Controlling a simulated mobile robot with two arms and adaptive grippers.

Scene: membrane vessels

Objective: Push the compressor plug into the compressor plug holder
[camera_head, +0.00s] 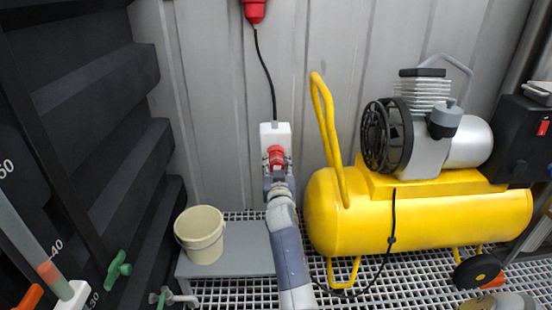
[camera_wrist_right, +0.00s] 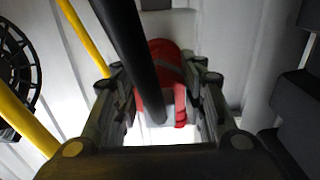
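The red compressor plug (camera_head: 276,154) is at the front of a white box (camera_head: 268,130) on the wall, which I take as the plug holder. My right gripper (camera_head: 277,167) comes up from below with its fingers on both sides of the plug. In the right wrist view the plug (camera_wrist_right: 164,65) sits between the fingers (camera_wrist_right: 164,105), which appear closed on it. A thick black cable (camera_wrist_right: 128,50) crosses in front of the plug there. How deep the plug sits in the box is hidden. My left gripper is not in view.
A yellow compressor (camera_head: 420,215) stands right of my right arm, its handle (camera_head: 326,130) close by. A cream bucket (camera_head: 201,238) stands on a grey platform (camera_head: 250,250) to the left. A black cable (camera_head: 265,65) runs from the box up to a red connector (camera_head: 255,11).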

